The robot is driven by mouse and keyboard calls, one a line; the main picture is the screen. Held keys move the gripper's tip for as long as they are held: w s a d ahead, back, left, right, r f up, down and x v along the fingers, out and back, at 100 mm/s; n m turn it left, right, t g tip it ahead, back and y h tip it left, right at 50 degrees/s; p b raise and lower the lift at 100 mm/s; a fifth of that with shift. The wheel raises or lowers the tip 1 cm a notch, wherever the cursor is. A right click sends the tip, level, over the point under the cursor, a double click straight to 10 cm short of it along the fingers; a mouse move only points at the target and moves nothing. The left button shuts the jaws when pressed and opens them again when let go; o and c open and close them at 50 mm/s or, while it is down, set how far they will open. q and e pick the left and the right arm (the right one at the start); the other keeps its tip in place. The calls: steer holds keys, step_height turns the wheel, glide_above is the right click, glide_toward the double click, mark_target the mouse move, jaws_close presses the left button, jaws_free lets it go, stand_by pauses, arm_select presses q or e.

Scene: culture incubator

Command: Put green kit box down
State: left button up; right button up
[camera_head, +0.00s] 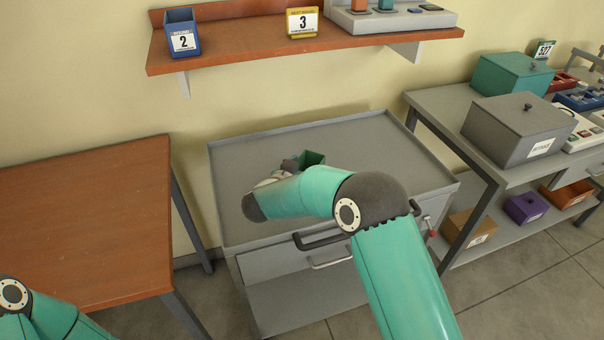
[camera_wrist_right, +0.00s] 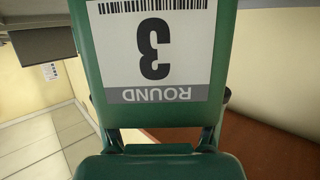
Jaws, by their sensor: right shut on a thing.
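The green kit box (camera_head: 313,158) shows in the head view just past my right arm, in front of the grey cart top (camera_head: 385,150). Only a small part of it is visible there, and I cannot tell whether it touches the surface. My right gripper (camera_head: 290,165) is shut on it and mostly hidden behind my own arm. In the right wrist view the green kit box (camera_wrist_right: 155,110) fills the middle, its white label reading "3" and "ROUND" upside down. My left gripper is out of view; only a left arm link shows at the lower left.
A wooden table (camera_head: 80,220) stands left of the cart. A wooden shelf (camera_head: 240,42) above holds a blue bin marked 2 (camera_head: 182,32) and a yellow sign marked 3 (camera_head: 302,22). A right-hand bench carries a grey lidded box (camera_head: 515,130) and a teal one (camera_head: 510,75). The cart top has bare room.

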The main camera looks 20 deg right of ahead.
steer(key=shift+f, duration=1.3)
steer(key=shift+f, duration=0.1)
steer(key=o, duration=1.3)
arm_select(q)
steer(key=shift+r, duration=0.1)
